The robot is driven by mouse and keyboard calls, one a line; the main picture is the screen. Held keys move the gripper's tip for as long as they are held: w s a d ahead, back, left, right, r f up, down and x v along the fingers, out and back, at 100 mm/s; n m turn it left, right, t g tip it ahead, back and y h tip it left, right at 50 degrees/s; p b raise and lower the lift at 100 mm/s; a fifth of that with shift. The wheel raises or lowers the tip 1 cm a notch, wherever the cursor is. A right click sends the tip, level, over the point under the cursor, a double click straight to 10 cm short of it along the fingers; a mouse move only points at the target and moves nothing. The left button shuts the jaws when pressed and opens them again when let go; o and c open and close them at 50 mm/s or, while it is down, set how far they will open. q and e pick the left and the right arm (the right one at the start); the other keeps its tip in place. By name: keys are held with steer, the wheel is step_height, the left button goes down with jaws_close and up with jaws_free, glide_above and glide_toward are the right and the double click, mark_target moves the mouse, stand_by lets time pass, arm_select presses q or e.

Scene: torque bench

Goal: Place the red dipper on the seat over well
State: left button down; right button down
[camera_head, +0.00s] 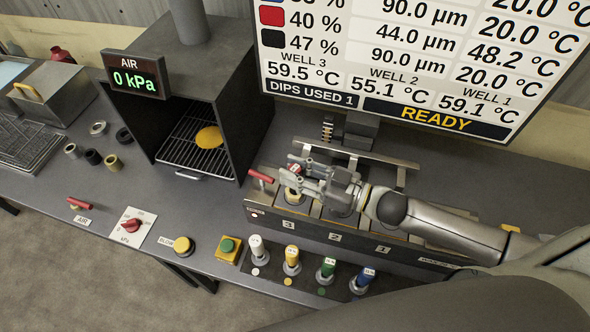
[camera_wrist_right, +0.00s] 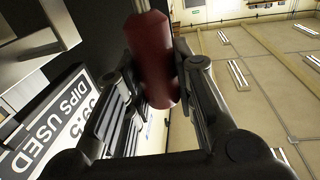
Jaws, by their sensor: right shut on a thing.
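My right gripper (camera_head: 296,172) is at the left end of the well bench (camera_head: 315,226), above the well labelled 3. Its fingers are shut on a red dipper (camera_head: 295,167). In the right wrist view the red, faceted grip of the dipper (camera_wrist_right: 155,60) stands between the two fingers (camera_wrist_right: 160,85). A pale yellow round piece (camera_head: 293,196) shows just below the gripper at well 3. I cannot tell whether it touches the dipper. The gripper hides most of the seat and the dipper's lower end. My left gripper is not in view.
A red-handled lever (camera_head: 260,176) stands close left of the gripper. A metal rail (camera_head: 355,152) runs behind the wells. Several coloured knobs (camera_head: 291,255) line the front. The large screen (camera_head: 420,60) reads READY.

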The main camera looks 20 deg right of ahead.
steer(key=c, duration=1.2)
jaws_free()
steer(key=shift+r, duration=0.1)
steer(key=b+v, duration=0.1)
steer(key=v, duration=1.1)
